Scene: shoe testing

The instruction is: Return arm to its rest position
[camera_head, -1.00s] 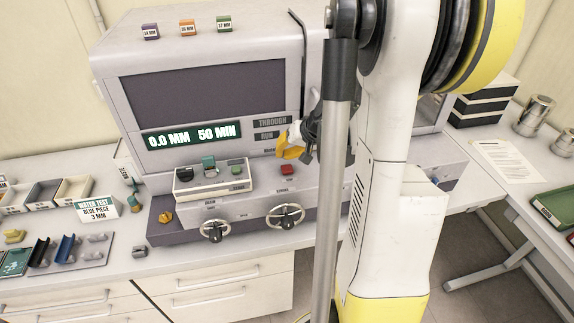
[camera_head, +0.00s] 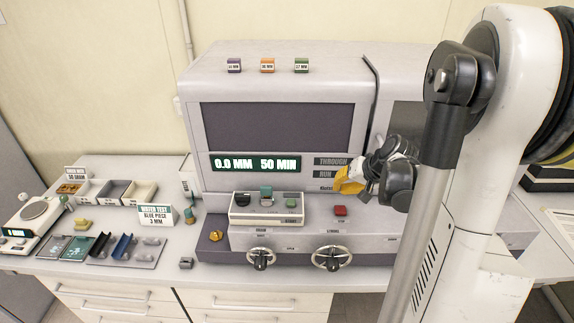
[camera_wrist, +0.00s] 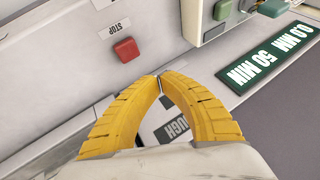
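My gripper (camera_head: 346,181) has yellow fingers and is in front of the grey testing machine (camera_head: 225,181), near its THROUGH and RUN labels. In the wrist view the two yellow fingertips of my gripper (camera_wrist: 159,77) meet, with nothing seen between them. The red STOP button (camera_wrist: 125,50) lies just beyond the fingertips in that view, apart from them. The same red button (camera_head: 340,210) is below and left of my gripper in the head view. My arm reaches in from the right, and its links hide part of the machine.
The machine's display (camera_head: 257,163) reads 0.0 MM 50 MIN. A control box (camera_head: 240,209) and two handwheels (camera_head: 331,258) are on its front. Small trays (camera_head: 110,191), a WATER TEST sign (camera_head: 154,215) and a scale (camera_head: 30,218) stand on the bench to the left.

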